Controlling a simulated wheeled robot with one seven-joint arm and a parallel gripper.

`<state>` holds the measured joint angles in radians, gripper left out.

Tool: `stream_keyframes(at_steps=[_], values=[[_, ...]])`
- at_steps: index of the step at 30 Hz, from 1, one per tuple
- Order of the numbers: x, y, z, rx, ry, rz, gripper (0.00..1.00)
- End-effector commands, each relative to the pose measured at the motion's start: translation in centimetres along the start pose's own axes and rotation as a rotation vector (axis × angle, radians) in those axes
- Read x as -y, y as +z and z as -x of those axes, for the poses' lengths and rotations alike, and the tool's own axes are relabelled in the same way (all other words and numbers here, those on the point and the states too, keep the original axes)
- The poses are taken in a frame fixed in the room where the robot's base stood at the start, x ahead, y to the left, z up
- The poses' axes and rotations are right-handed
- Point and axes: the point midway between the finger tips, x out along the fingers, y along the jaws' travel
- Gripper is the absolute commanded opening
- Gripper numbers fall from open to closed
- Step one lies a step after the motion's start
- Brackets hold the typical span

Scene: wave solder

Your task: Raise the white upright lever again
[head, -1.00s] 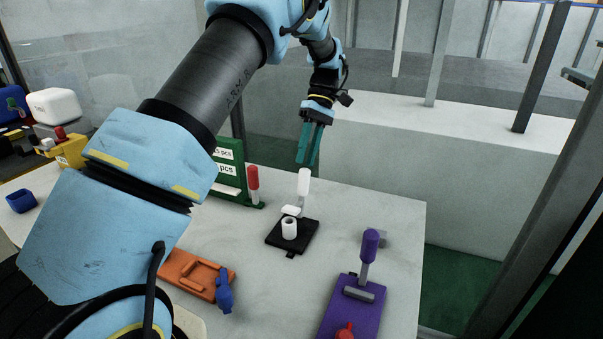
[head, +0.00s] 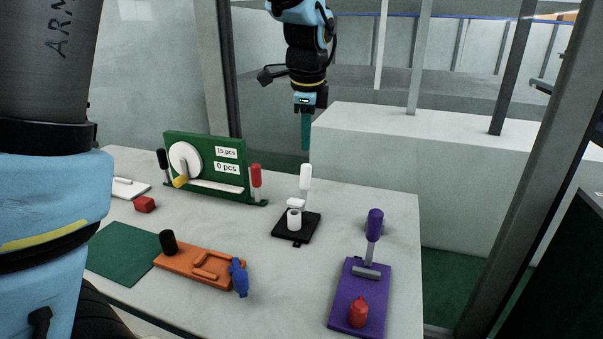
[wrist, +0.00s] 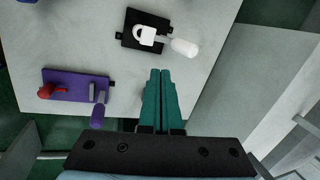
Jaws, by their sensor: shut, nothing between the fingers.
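The white lever (head: 305,178) stands upright at the back of a small black base plate (head: 283,228) on the table. A white cylinder (head: 294,220) sits on the same plate in front of the lever. In the wrist view the lever's white handle (wrist: 183,47) points toward the lower right from the black plate (wrist: 130,38). My gripper (head: 306,145) has teal fingers pointing down, above and behind the lever in the head view. In the wrist view the gripper's fingers (wrist: 160,75) are together and empty, apart from the lever.
A purple base (head: 352,300) with a purple-handled upright lever (head: 374,225) stands at the right. An orange fixture (head: 200,265) with a blue handle is at the front. A green board (head: 205,165) with a white wheel and red and black handles stands at the back left.

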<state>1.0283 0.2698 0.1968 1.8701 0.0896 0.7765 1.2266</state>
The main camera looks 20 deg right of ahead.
Motion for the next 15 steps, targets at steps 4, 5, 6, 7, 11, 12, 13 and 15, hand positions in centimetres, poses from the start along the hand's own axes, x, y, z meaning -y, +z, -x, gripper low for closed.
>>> stream_keyframes(at_steps=[4, 5, 6, 7, 11, 12, 13, 15], values=[[-0.1, -0.1, -0.5, -0.003, -0.008, -0.035, 0.00], [-0.1, -0.1, -0.9, -0.002, -0.007, -0.035, 0.00], [-0.1, -0.1, -1.4, -0.001, -0.005, -0.034, 0.00], [-0.1, 0.0, -1.8, -0.001, -0.005, -0.034, 0.00], [-0.1, -0.1, -4.3, 0.000, -0.002, -0.031, 0.00], [-0.1, 0.0, -5.1, 0.000, -0.002, -0.032, 0.00], [-0.1, -0.1, -5.7, 0.000, -0.002, -0.032, 0.00], [-0.1, 0.0, -7.2, 0.000, -0.002, -0.030, 0.00]])
